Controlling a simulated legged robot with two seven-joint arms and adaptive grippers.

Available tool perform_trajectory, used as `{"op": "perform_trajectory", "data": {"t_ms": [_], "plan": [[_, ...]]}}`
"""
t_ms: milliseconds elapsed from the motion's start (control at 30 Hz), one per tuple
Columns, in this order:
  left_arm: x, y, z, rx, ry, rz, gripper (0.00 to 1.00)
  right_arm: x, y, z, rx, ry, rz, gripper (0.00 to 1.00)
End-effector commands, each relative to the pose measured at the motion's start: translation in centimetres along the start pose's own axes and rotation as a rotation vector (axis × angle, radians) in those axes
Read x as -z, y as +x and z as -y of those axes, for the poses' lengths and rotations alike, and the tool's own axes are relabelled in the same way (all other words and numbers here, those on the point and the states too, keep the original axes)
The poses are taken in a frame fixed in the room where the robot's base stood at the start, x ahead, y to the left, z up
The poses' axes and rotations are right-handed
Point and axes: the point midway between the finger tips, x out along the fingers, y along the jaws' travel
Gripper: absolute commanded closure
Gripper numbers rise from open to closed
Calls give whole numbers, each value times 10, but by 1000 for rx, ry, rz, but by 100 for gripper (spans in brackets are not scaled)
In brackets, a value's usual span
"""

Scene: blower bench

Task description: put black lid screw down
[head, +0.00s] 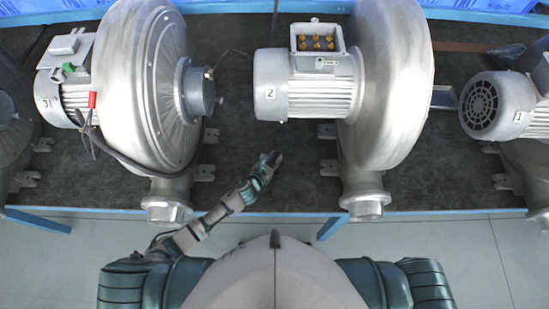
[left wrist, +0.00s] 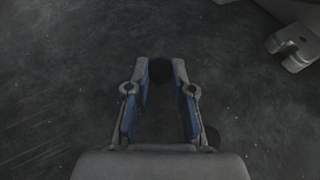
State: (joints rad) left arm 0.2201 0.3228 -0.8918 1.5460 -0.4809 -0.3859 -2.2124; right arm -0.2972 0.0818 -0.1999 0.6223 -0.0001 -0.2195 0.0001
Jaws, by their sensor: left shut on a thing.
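My left gripper (head: 271,158) is low over the dark bench mat, between blower 3 and blower 2. In the left wrist view its two blue-padded fingers (left wrist: 165,82) point toward the mat, shut on the black lid screw (left wrist: 181,71). The screw shows only as a small dark shape at the fingertips, hard to tell from the dark mat. I cannot tell whether it touches the mat. In the head view the screw is too small to make out. My right gripper is not in view.
Blower 3 (head: 145,85) stands left of my gripper and blower 2 (head: 390,75) right of it, its terminal box (head: 317,40) open. Blower 1 (head: 497,105) is at the far right. The mat (head: 250,185) around my gripper is clear. Metal feet (head: 329,167) stick out nearby.

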Motion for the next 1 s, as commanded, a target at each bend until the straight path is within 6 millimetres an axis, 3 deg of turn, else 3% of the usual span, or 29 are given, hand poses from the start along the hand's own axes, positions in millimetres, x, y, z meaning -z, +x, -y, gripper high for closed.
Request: {"op": "perform_trajectory", "data": {"t_ms": [367,400,467,500,867,1000], "plan": [[4,2,-1,-1,1,2,100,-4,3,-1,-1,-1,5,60],[3,2,-1,-1,1,2,70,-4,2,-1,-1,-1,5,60],[2,2,-1,-1,1,2,55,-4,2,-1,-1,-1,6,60],[2,2,-1,-1,1,2,53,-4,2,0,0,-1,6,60],[-5,-2,-1,-1,0,2,53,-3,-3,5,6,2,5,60],[-2,-26,-1,-1,2,0,53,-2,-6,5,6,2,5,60]]}}
